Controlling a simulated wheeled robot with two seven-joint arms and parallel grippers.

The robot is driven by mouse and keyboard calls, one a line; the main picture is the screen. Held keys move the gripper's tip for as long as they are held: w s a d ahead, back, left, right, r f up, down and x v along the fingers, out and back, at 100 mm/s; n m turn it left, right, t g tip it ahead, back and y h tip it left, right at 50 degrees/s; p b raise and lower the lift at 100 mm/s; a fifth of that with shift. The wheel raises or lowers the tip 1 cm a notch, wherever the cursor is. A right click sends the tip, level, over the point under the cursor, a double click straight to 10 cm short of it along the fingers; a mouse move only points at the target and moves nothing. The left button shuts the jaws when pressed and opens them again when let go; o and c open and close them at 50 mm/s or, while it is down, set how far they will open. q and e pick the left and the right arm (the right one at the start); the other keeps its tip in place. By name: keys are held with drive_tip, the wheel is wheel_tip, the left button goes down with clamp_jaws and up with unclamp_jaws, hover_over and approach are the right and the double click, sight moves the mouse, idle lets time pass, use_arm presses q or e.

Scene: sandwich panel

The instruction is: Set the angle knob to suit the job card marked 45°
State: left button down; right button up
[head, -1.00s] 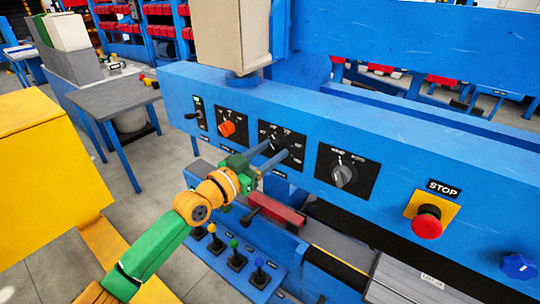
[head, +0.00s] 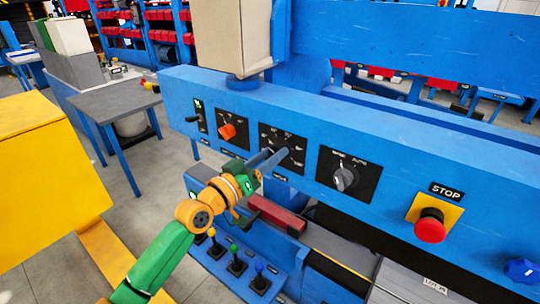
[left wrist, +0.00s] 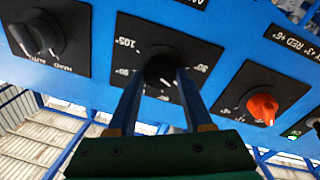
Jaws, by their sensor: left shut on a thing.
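The angle knob (left wrist: 159,66) is a dark round knob on a black dial plate (left wrist: 181,44) with white degree marks, upside down in the left wrist view. A mark there reads 105°; the others are small, and the knob's exact setting cannot be read. My left gripper (head: 276,153) is shut on this knob in the head view, with its blue fingers on either side of it. The fingers hide part of the knob and plate. No job card marked 45° can be made out. My right gripper is not in view.
An orange knob (head: 228,131) sits left of the angle dial and a grey mode knob (head: 345,178) sits right. A red stop button (head: 430,227) is farther right on the blue panel (head: 385,140). Several small levers (head: 237,265) stand below my left arm.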

use_arm(q)
drive_tip(key=shift+c, duration=1.5)
unclamp_jaws()
drive_tip(key=shift+w, duration=0.1)
drive_tip(key=v, duration=0.7)
drive_tip(key=shift+b, duration=0.4)
drive_tip(key=shift+d, duration=0.1)
